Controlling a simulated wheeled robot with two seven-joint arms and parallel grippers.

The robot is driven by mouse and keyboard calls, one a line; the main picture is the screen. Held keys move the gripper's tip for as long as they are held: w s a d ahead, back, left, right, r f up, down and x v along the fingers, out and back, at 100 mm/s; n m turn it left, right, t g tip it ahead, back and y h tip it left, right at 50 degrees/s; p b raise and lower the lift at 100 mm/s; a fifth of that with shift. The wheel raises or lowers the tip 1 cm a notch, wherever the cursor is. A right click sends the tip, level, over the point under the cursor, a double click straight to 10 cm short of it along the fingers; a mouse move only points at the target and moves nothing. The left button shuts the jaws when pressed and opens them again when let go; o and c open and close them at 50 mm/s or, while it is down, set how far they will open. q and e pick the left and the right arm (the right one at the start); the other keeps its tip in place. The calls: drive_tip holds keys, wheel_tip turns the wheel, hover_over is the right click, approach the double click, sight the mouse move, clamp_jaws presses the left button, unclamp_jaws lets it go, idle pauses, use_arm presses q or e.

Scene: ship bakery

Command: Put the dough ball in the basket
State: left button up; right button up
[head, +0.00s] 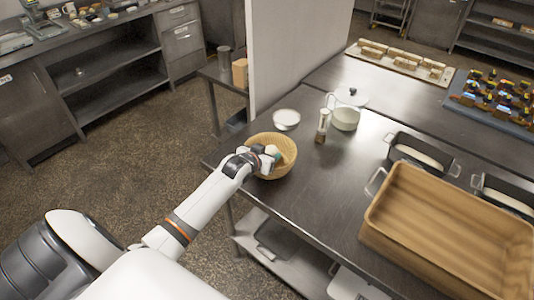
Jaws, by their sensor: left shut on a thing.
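The basket (284,142) is a round, woven, tan bowl near the left front corner of the steel table. My left gripper (268,156) reaches over the basket's near left side and is shut on the pale dough ball (273,151). The ball shows within the basket's outline, partly hidden by the gripper. I cannot tell whether it touches the basket's bottom. My right gripper is not in view.
Behind the basket stand a white bowl (286,119), a small shaker (323,125) and a white pot (346,116). A large wooden crate (375,214) and dark loaf pans (392,152) fill the right. The steel table (318,185) is clear between basket and crate.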

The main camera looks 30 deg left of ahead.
use_arm(q)
drive_tip(key=shift+f, duration=0.3)
drive_tip(key=shift+s+f, duration=0.3)
drive_tip(key=shift+f, duration=0.1)
drive_tip(key=o, duration=1)
drive_tip(key=shift+s+d+f, duration=0.1)
drive_tip(key=shift+f, duration=0.1)
drive_tip(key=shift+r, duration=0.65)
drive_tip(key=shift+s, duration=0.15)
drive_tip(key=v, duration=1.1)
drive_tip(key=shift+r+b, duration=0.4)
drive_tip(key=shift+r, duration=0.05)
